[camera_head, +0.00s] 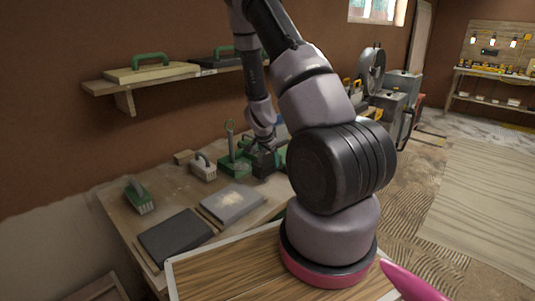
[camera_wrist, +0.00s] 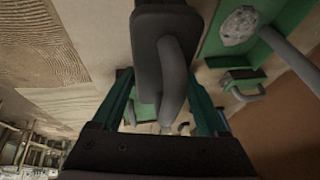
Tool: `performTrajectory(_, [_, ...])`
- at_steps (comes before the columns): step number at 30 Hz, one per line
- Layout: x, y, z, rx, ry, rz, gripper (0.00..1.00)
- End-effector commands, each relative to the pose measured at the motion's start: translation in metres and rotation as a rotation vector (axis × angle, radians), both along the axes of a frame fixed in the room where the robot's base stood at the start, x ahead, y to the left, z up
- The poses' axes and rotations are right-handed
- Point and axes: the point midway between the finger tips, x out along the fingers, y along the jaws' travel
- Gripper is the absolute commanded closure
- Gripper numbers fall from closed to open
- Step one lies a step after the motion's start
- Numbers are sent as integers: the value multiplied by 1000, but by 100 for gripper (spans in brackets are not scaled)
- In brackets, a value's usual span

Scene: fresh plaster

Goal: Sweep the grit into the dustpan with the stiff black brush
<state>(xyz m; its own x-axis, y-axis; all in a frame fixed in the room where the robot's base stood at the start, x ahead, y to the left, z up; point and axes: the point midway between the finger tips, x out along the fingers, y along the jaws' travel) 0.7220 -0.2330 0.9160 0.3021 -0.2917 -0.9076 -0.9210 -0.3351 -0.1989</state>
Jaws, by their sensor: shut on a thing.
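My gripper (camera_wrist: 160,102) is shut on the stiff black brush (camera_wrist: 150,52), a dark block with a grey curved handle. In the head view my gripper (camera_head: 264,143) is at the back of the workbench, and the brush (camera_head: 263,164) is low beside the green dustpan (camera_head: 226,168). I cannot tell if the brush touches the bench. The dustpan also shows in the wrist view (camera_wrist: 292,42), with a pale grey, speckled heap (camera_wrist: 238,26) that looks like grit within its outline. My arm partly hides the brush in the head view.
On the bench (camera_head: 125,218) are a grey slab (camera_head: 232,204) with a pale patch, a dark slab (camera_head: 174,238), a green-backed brush (camera_head: 138,197) and a pale block with a handle (camera_head: 203,168). A wall shelf (camera_head: 105,86) holds floats above. The bench's front left is partly clear.

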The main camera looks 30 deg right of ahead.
Motion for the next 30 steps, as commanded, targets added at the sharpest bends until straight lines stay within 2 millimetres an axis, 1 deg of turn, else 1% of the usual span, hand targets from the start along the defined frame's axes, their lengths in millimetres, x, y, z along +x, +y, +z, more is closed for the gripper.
performTrajectory(1, [-5,1,-2,-3,2,-2,94])
performTrajectory(4, [-9,1,-5,-7,5,-2,94])
performTrajectory(8, [-9,1,-12,-8,5,-2,94])
performTrajectory(23, [-9,1,-52,-7,5,-1,94])
performTrajectory(30, [10,8,-52,-8,3,0,94])
